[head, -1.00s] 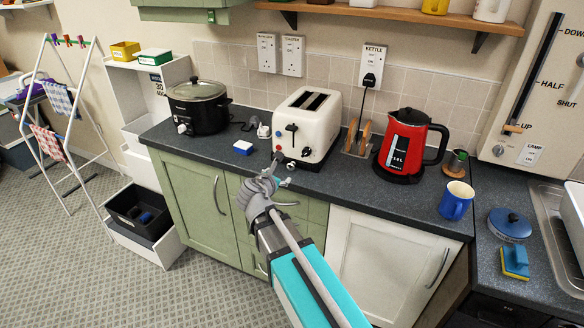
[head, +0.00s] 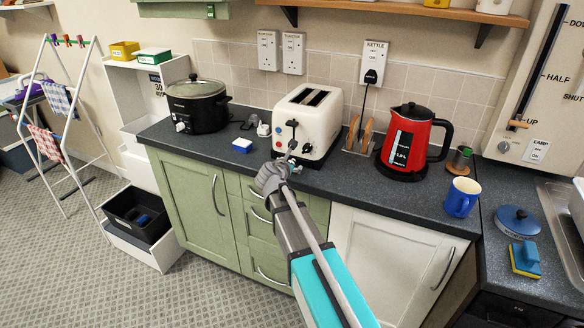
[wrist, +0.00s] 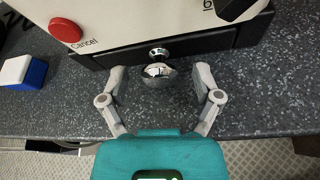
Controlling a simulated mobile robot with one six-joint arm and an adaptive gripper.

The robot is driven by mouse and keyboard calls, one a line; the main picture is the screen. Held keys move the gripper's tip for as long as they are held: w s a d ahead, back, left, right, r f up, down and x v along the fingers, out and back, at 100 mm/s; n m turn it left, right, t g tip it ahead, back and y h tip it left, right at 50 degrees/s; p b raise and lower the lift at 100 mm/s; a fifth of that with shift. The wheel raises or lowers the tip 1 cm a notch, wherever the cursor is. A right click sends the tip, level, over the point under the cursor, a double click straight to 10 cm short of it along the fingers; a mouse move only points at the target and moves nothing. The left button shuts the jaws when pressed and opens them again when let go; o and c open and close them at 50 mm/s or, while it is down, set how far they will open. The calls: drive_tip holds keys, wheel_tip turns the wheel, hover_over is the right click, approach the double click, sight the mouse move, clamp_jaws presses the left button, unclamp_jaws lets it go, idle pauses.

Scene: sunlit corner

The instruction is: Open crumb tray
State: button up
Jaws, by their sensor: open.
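The white toaster (head: 308,117) stands on the dark counter against the tiled wall, with two slots on top. In the wrist view, a dark strip along the toaster's base, seemingly the crumb tray (wrist: 205,46), carries a shiny round metal knob (wrist: 159,70). A red Cancel button (wrist: 66,30) is above it on the left. My gripper (wrist: 157,87) is open, its two fingers on either side of the knob with gaps showing. In the head view my gripper (head: 287,170) is in front of the toaster's near end, and the knob is hidden behind it.
A blue and white block (wrist: 22,72) lies left of the toaster; it also shows in the head view (head: 242,145). A black slow cooker (head: 197,105) stands farther left. A toast rack (head: 358,137) and red kettle (head: 407,141) stand right. Counter in front is mostly clear.

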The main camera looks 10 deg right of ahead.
drive_tip(key=shift+w+d+f, duration=0.15)
drive_tip(key=shift+w+d, duration=0.05)
drive_tip(key=shift+w, duration=0.1)
clamp_jaws()
drive_tip(key=shift+d, duration=0.15)
drive_tip(key=shift+s, duration=0.1)
